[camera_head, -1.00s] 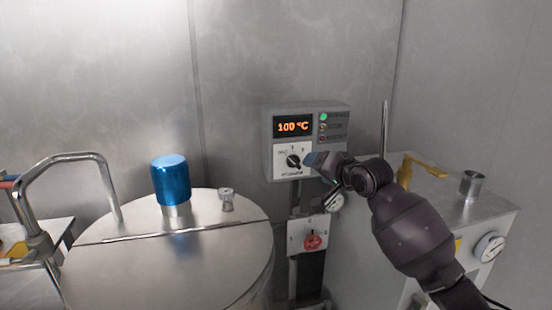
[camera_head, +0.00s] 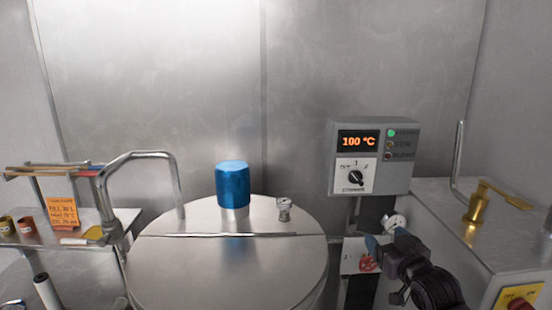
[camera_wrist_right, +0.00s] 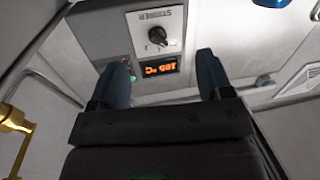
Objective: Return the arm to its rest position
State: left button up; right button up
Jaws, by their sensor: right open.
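My right gripper (camera_head: 382,243) is at the lower right of the head view, below the control box (camera_head: 372,158) and apart from it. In the right wrist view, my right gripper (camera_wrist_right: 160,82) has its two dark blue fingers spread wide with nothing held between them. The control box, with its orange "100 °C" display and black knob (camera_head: 355,178), shows upside down beyond the fingers; its display (camera_wrist_right: 159,68) appears between them. My left gripper is not in view.
A steel tank (camera_head: 235,270) with a blue cap (camera_head: 232,184) stands left of my arm. A steel cabinet with a brass lever (camera_head: 478,202) stands at the right. A red knob (camera_head: 367,263) sits close to my gripper. A shelf with small cans (camera_head: 26,226) is at the left.

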jog(key=s+d+f+m+g+h+b, duration=0.1)
jog(key=s+f+g, duration=0.4)
jog(key=s+f, duration=2.4)
jog(key=s+d+m+h, duration=0.1)
jog(key=s+h, duration=0.1)
jog(key=shift+f+g+h, duration=0.3)
jog(key=shift+s, duration=0.1)
